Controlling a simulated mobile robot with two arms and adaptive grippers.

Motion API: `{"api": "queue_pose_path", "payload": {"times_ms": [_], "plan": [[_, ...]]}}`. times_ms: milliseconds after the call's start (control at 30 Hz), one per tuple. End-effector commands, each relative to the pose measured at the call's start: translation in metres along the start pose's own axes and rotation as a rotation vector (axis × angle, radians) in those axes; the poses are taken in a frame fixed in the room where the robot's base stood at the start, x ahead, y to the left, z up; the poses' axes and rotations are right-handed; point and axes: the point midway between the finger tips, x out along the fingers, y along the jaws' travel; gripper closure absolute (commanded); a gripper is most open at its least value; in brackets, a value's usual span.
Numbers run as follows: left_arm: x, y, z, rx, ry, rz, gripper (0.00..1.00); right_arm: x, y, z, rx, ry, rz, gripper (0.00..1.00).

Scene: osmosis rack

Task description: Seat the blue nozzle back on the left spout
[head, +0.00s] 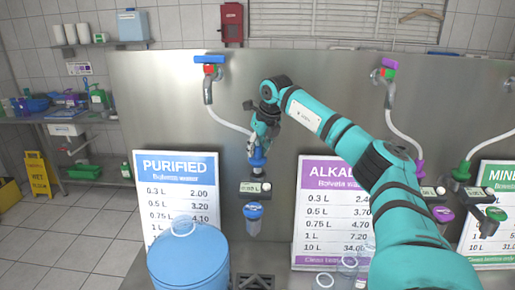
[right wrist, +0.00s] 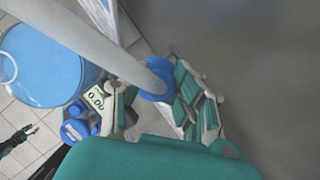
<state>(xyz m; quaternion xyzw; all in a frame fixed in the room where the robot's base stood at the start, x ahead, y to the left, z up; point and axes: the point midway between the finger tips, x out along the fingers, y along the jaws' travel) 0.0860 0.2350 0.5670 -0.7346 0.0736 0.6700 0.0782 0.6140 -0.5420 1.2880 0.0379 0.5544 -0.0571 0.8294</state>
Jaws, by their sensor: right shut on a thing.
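My right gripper (head: 264,136) is shut on the blue nozzle (head: 258,158) in the head view. A pale hose (head: 230,121) runs to it from the left tap with a blue handle (head: 209,60). The nozzle is upright just above the left meter (head: 252,187); I cannot tell whether they touch. A blue-capped clear part (head: 253,212) hangs below the meter. In the right wrist view the nozzle (right wrist: 158,84) shows between the fingers, beside the meter's display (right wrist: 96,98). A dark gripper, apparently my left one (right wrist: 22,136), shows small at the lower left, its jaw state unclear.
A blue water jug (head: 188,262) stands in front of the PURIFIED sign (head: 177,190). The purple nozzle (head: 421,168) and green nozzle (head: 462,171) are on their meters to the right. A dark drain grate (head: 253,281) lies below the left meter.

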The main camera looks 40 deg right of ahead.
Motion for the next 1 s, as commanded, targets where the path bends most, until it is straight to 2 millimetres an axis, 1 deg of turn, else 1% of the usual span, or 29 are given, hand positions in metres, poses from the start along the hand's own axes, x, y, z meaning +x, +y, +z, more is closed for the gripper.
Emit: {"api": "queue_pose_path", "payload": {"times_ms": [467,1000], "plan": [[0.010,0.000,0.001,0.000,0.000,0.000,0.60,0.018,0.000,-0.007,0.000,-0.001,0.000,1.00],[0.011,0.000,0.001,0.000,0.000,0.000,0.60,0.020,0.000,-0.008,0.000,0.000,0.000,1.00]]}}
